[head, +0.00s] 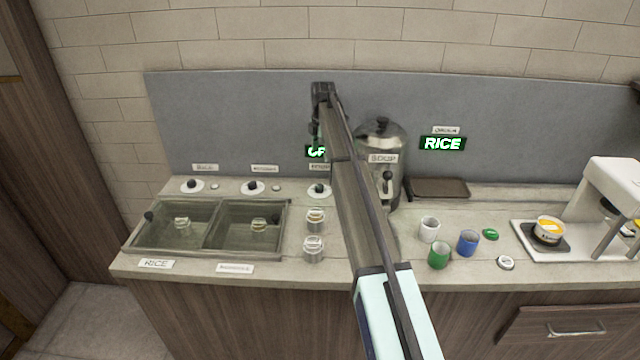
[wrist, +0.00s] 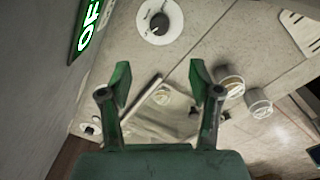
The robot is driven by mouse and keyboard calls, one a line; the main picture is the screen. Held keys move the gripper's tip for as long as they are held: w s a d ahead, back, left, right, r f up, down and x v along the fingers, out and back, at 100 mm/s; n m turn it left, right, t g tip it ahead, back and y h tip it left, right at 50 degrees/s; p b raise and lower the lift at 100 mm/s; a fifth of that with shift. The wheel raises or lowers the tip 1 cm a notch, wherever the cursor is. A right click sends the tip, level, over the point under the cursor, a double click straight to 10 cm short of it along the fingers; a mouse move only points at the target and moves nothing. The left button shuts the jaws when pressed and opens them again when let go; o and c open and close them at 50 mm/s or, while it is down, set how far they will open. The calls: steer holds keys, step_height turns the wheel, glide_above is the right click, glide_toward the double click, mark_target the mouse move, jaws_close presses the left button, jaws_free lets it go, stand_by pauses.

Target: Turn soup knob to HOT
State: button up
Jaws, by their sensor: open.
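A round white dial with a black knob (head: 319,190) sits on the counter, rightmost in a row of 3; its label is too small to read. It appears in the wrist view as the knob (wrist: 159,22), ahead of my fingertips and apart from them. My gripper (wrist: 160,85) is open and empty above the counter. In the head view my gripper (head: 317,130) is small and dark, near the back panel. A metal urn (head: 384,150) is labelled SOUP.
Two sunken wells (head: 212,226) lie left of my arm, with jars (head: 314,232) beside them. Right are cups (head: 438,254), a dark tray (head: 440,188), a green RICE sign (head: 442,143) and a white machine (head: 610,190). The grey back panel (head: 230,120) bounds the counter.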

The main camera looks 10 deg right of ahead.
mark_target(320, 186)
steer(key=f+p, duration=0.1)
steer(key=f, duration=0.4)
steer(key=f+p, duration=0.2)
steer(key=f, duration=0.3)
steer(key=f+p, duration=0.1)
steer(key=f, duration=0.4)
steer(key=shift+w+a+f, duration=0.15)
steer(key=shift+w+a, duration=0.05)
steer(key=shift+w, duration=0.15)
steer(key=c, duration=1.1)
